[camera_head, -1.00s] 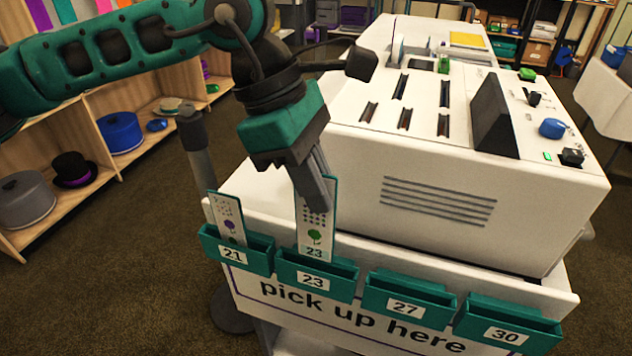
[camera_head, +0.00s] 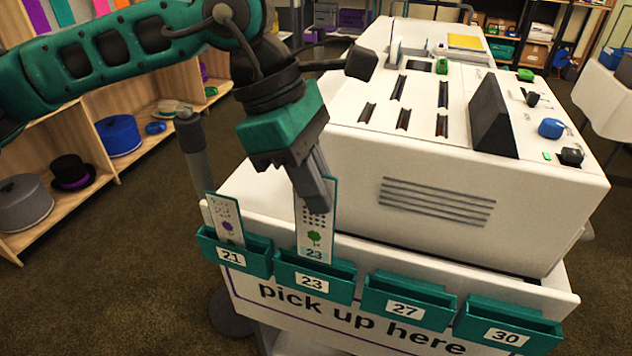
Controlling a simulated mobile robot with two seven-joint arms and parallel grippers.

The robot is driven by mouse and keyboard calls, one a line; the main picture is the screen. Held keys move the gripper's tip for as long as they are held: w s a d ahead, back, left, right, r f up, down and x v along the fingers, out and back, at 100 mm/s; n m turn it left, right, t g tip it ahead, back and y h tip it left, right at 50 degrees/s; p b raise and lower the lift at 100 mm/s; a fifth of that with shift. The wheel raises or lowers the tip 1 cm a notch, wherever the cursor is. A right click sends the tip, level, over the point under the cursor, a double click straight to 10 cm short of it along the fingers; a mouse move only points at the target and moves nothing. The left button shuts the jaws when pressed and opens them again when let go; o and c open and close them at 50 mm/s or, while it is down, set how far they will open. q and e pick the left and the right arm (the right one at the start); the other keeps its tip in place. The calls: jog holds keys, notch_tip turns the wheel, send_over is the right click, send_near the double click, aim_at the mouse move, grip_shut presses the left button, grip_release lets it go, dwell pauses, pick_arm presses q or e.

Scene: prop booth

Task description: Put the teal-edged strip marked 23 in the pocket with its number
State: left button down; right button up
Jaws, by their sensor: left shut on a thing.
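The teal-edged strip marked 23 (camera_head: 315,238) stands upright at the teal pocket labelled 23 (camera_head: 340,287). Its printed 23 shows just above the pocket's rim, and its lower end is hidden by or meets the pocket front; I cannot tell how deep it sits. My left gripper (camera_head: 316,200) points down and is shut on the upper part of the strip. My right gripper is not in view.
A strip with a purple mark (camera_head: 228,228) stands in the pocket labelled 21 (camera_head: 232,256). The pockets labelled 27 (camera_head: 398,304) and 30 (camera_head: 535,342) look empty. A white machine (camera_head: 440,205) with slots stands behind the pockets.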

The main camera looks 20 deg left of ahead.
pick_arm(q)
jog(key=shift+f+b, duration=3.45)
jog(key=shift+b, duration=0.05)
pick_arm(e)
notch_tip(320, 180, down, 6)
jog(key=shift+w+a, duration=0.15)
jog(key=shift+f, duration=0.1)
pick_arm(q)
jog(key=c, duration=1.2)
grip_release()
jog(key=shift+o, duration=0.2)
jog(key=p+v, duration=0.2)
jog(key=v, duration=1.1)
jog(key=shift+p, duration=0.3)
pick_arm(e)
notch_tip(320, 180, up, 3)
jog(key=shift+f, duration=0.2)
pick_arm(q)
jog(key=shift+d+f, duration=0.1)
